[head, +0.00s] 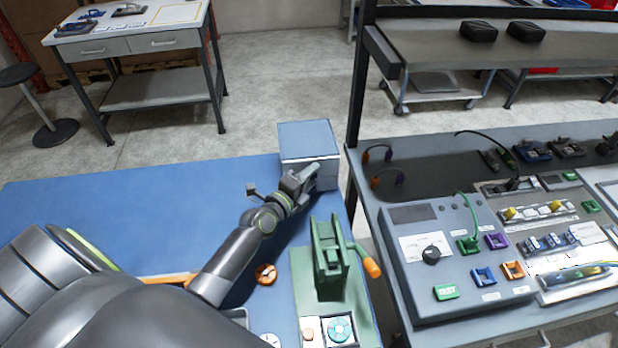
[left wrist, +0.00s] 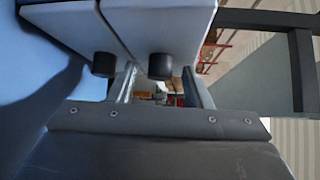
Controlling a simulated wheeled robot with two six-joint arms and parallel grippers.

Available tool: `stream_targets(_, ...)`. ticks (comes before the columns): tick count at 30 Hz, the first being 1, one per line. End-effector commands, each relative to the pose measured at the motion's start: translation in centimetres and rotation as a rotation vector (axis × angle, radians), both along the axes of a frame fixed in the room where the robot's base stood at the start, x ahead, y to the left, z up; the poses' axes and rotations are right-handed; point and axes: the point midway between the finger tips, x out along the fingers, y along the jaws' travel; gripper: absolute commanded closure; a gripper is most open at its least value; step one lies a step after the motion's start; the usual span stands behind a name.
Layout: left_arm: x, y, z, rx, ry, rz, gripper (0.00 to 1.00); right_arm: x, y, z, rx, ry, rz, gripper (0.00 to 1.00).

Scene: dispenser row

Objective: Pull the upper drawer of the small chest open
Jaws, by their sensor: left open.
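The small chest (head: 308,140) with a blue-grey top stands at the far right corner of the blue table. My left gripper (head: 312,176) is at its front and hides part of that face. In the left wrist view, two pale drawer fronts show side by side, each with a dark round knob. The upper drawer (left wrist: 165,28) appears on the right there, and the lower drawer (left wrist: 68,28) on the left. My left gripper (left wrist: 159,76) is open. The upper drawer's knob (left wrist: 160,66) shows between its fingers; contact cannot be told. Both drawers look shut. My right gripper is not seen.
A green press (head: 328,258) with an orange-tipped lever stands close to my left forearm. An orange round part (head: 265,274) lies on the blue table (head: 120,205). A dark rack post (head: 356,90) rises just right of the chest. The table's left part is mostly clear.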

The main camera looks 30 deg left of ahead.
Motion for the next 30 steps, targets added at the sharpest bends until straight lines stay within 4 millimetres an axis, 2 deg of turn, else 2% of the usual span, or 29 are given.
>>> stream_targets(1, 0.0, 0.0, 0.0, 0.000, 0.000, 0.000, 0.56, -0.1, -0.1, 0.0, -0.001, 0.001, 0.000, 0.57)
stream_targets(11, 0.0, 0.0, 0.0, 0.000, 0.001, 0.000, 1.00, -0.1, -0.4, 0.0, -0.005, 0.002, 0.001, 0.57)
stream_targets(18, -0.3, -0.1, -0.1, -0.001, 0.001, -0.001, 1.00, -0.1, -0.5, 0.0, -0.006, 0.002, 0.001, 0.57)
stream_targets(25, -2.9, -2.2, -0.3, -0.004, 0.004, -0.002, 1.00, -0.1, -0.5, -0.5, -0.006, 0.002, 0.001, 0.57)
stream_targets(30, -4.1, -2.9, -0.2, -0.002, 0.004, 0.002, 1.00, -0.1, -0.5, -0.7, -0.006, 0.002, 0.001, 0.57)
